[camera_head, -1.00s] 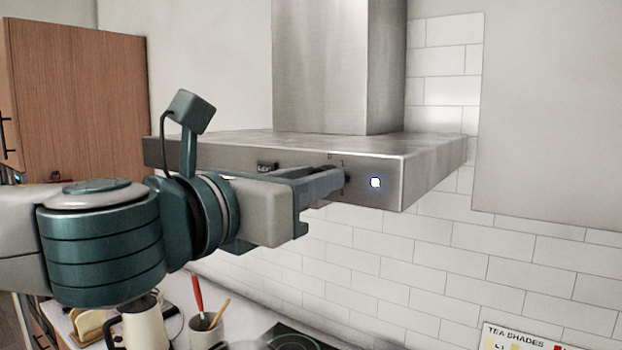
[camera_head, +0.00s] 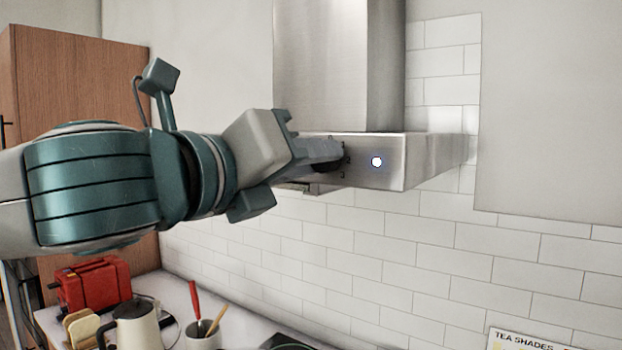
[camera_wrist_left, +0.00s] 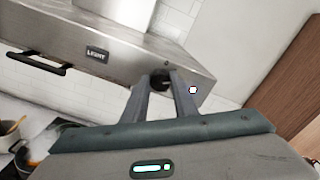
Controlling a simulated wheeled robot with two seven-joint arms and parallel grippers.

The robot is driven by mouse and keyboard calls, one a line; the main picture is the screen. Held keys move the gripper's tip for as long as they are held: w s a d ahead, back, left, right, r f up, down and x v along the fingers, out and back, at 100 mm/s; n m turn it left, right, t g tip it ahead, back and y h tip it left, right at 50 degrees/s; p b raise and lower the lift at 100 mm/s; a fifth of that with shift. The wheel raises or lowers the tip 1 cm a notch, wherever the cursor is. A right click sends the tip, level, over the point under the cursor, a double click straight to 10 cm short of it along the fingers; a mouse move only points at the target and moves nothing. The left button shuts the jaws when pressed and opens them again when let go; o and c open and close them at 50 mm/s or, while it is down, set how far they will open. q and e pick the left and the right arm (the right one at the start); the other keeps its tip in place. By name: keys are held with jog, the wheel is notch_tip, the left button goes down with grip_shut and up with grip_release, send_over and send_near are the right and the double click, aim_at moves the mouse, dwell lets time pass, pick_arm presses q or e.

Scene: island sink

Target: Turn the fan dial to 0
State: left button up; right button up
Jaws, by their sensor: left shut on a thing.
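The fan dial (camera_head: 326,167) is a small dark knob on the front face of the steel range hood (camera_head: 388,172), left of a lit white spot (camera_head: 376,161). My left gripper (camera_head: 335,153) reaches in from the left and is shut on the dial, hiding much of it. In the left wrist view the black dial (camera_wrist_left: 160,80) sits between the two fingertips of the gripper (camera_wrist_left: 161,88). Small marks stand around the dial, but I cannot read its setting. My right gripper is not in view.
In the left wrist view a LIGHT label (camera_wrist_left: 97,54) and a dark handle (camera_wrist_left: 38,64) lie along the hood front. Below are a red toaster (camera_head: 95,287), a kettle (camera_head: 140,326) and a utensil cup (camera_head: 203,335). White tiled wall is behind.

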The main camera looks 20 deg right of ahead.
pick_arm(q)
jog(key=n+b, duration=0.4)
jog(key=n, duration=0.2)
jog(key=n+b, duration=0.4)
jog(key=n, duration=0.1)
jog(key=shift+f+n, duration=0.2)
jog(key=shift+n, duration=0.2)
jog(key=o, duration=1)
jog(key=shift+w, duration=0.1)
jog(key=shift+o, duration=0.2)
jog(key=shift+a, duration=0.1)
